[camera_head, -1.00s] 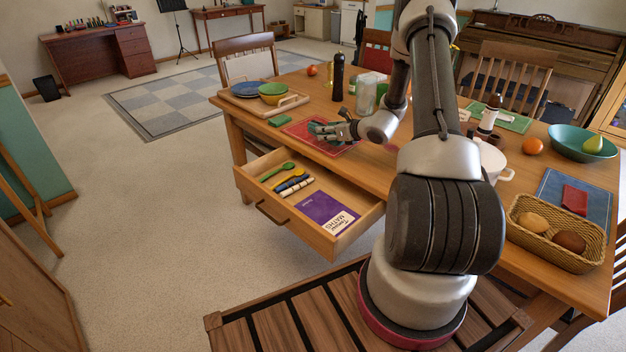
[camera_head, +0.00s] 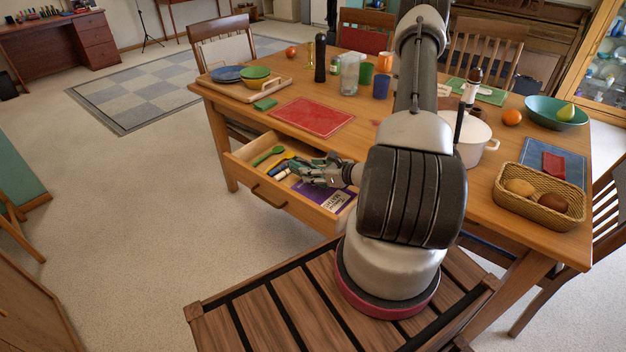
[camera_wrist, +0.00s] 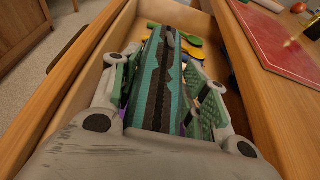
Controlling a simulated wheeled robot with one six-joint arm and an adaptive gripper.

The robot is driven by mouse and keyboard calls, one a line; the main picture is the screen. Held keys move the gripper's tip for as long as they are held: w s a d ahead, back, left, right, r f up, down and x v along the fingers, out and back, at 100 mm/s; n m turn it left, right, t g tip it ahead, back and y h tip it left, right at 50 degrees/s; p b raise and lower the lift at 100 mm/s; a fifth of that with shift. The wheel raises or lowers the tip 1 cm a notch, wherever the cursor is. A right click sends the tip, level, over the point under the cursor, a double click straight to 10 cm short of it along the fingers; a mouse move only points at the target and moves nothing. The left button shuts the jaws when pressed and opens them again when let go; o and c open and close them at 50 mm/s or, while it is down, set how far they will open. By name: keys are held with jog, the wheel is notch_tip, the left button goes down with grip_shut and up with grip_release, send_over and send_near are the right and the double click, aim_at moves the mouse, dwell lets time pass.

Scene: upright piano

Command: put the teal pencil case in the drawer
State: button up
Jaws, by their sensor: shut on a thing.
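The teal pencil case (camera_wrist: 168,85), with a dark zip strip along it, is between the fingers of my gripper (camera_wrist: 165,80) in the wrist view. My gripper is shut on it. In the head view my gripper (camera_head: 318,172) is over the open drawer (camera_head: 300,207), and the case is hard to make out there. The drawer is pulled out from the table's front. Its wooden side walls (camera_wrist: 100,60) rise on both sides of the gripper in the wrist view. I cannot tell whether the case touches the drawer floor.
The drawer holds a green spoon (camera_head: 268,155), a purple maths book (camera_head: 335,200) and other small items partly hidden by my gripper. The table has a red placemat (camera_head: 312,117), a tray (camera_head: 250,90) and a bread basket (camera_head: 540,205).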

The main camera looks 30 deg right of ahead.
jog(key=shift+f, duration=2)
jog(key=shift+f, duration=0.55)
jog(key=o, duration=1.1)
